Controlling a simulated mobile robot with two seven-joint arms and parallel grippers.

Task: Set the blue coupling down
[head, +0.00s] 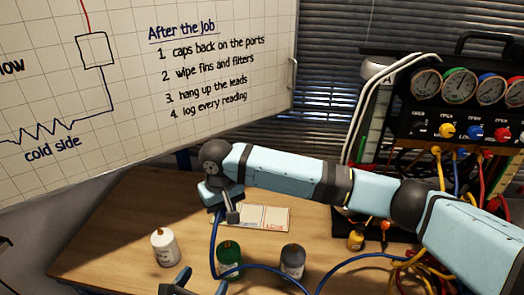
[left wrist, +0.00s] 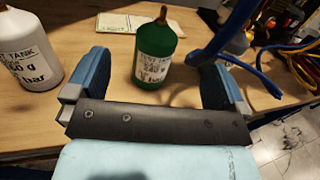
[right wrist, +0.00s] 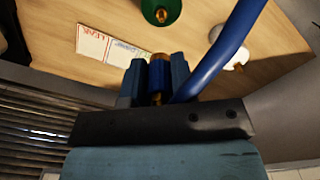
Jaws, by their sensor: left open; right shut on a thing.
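My right gripper (head: 231,214) is shut on the blue coupling (right wrist: 157,75), which shows a blue collar and brass ends between the fingers in the right wrist view. It is held above the table (head: 110,240). A blue hose (right wrist: 222,55) runs beside the fingers; in the head view the hose (head: 213,243) hangs from the gripper and curves along the table. The coupling itself is hard to make out in the head view. My left gripper (left wrist: 155,85) is open and empty, with a green tank (left wrist: 156,55) beyond its fingers; in the head view it is at the bottom edge (head: 176,282).
A white tank (head: 165,248), the green tank (head: 229,262) and a grey tank (head: 292,262) stand along the front. A printed card (head: 265,217) lies behind them. The gauge rig (head: 450,125) with hoses is at right. The table's left part is clear.

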